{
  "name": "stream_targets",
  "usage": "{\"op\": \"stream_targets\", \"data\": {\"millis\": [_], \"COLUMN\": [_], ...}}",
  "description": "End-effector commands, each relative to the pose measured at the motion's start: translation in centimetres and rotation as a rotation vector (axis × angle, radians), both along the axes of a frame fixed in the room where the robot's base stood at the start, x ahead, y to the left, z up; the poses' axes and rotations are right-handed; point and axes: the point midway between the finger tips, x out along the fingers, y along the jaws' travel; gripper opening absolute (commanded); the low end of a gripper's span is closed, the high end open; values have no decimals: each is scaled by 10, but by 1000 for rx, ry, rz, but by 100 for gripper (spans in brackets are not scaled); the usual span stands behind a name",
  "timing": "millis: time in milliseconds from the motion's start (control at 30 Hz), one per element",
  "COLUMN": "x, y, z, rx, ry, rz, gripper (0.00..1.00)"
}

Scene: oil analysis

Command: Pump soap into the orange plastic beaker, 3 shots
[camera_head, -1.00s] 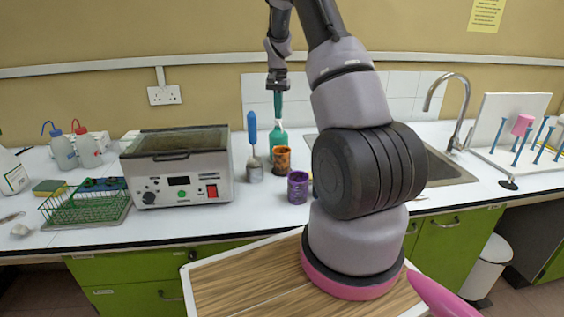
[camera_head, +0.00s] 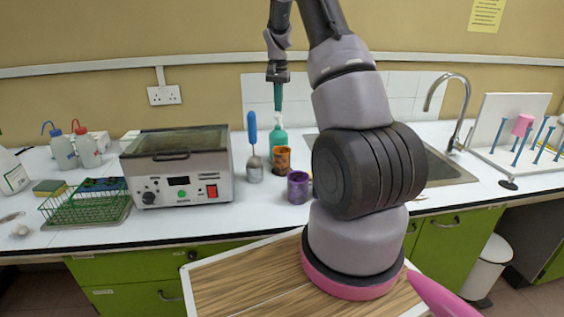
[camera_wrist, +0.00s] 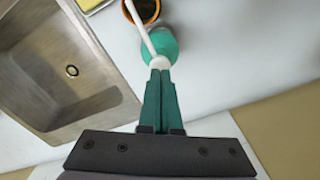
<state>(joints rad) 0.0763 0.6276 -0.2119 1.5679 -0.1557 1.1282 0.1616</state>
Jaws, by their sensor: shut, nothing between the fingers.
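The teal soap bottle (camera_head: 280,143) stands upright on the counter by the back wall, with a white pump top. In the wrist view the white pump head (camera_wrist: 159,63) sits on the bottle (camera_wrist: 165,45), and its long nozzle points over the orange beaker (camera_wrist: 147,8). The orange plastic beaker (camera_head: 283,161) stands just in front of the bottle, and its inside looks dark. My gripper (camera_head: 278,108) points down with its teal fingers shut and empty, right above the pump. In the wrist view its fingertips (camera_wrist: 159,74) lie at the pump head; contact is unclear.
A purple beaker (camera_head: 298,188) and a blue-handled tool in a container (camera_head: 254,170) stand close by. A heating bath (camera_head: 178,180) is to the left, the sink (camera_head: 445,170) to the right. The wall is close behind the bottle.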

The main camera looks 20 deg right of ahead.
Motion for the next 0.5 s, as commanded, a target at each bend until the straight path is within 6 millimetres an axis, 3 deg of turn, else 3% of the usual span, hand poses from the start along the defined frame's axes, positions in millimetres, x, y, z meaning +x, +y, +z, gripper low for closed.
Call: {"op": "stream_targets", "data": {"millis": [233,500], "x": [0,1], "y": [0,0], "z": [3,29], "rx": [0,0], "ry": [-1,-3], "rz": [0,1], "gripper": [0,0]}}
